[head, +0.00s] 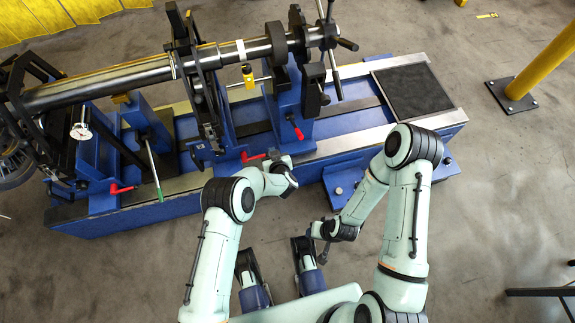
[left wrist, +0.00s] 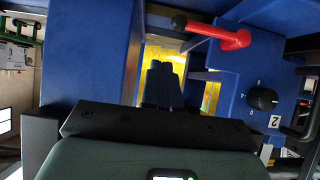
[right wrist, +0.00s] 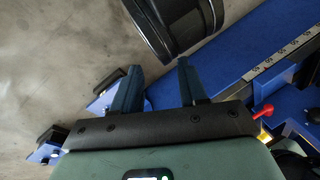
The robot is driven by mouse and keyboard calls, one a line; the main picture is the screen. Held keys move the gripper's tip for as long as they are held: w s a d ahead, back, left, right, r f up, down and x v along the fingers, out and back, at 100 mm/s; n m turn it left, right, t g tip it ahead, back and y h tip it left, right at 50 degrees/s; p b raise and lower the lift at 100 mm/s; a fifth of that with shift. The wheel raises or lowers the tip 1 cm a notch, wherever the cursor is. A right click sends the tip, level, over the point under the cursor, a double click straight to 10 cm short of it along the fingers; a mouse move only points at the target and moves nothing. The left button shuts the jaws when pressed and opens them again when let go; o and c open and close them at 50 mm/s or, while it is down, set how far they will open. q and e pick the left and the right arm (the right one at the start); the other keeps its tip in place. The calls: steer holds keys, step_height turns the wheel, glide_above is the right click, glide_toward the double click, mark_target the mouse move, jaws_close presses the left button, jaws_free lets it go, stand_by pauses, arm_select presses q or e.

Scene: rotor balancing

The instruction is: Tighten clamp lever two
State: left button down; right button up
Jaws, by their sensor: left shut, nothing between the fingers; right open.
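A red clamp lever (left wrist: 222,34) with a dark tip shows at the upper right of the left wrist view, on a blue stand beside a black knob (left wrist: 262,98) and a plate marked 2 (left wrist: 275,121). It looks like the red lever (head: 252,157) near my left gripper in the head view. My left gripper (left wrist: 165,72) is shut and empty, its fingertips apart from the lever, below and left of it in the left wrist view. My right gripper (right wrist: 158,75) is open and empty, away from the levers, in front of the blue base.
Other red levers sit on the blue stands, one to the right (head: 295,128) and one far left (head: 120,188). A long shaft (head: 130,75) lies across the stands. A green-tipped rod (head: 154,170) sticks out at the front. A yellow post (head: 530,75) stands at right.

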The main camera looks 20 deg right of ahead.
arm_select(q)
steer(key=d+p+v, duration=0.1)
steer(key=p+v, duration=0.1)
steer(key=v, duration=0.7)
arm_select(e)
steer(key=shift+g+y, duration=0.4)
steer(key=shift+g, duration=0.3)
steer(key=s+a+r, duration=0.1)
steer(key=s, duration=0.1)
steer(key=s+a+r, duration=0.1)
steer(key=s+r, duration=0.1)
steer(key=shift+a+r, duration=0.15)
steer(key=shift+a, duration=0.05)
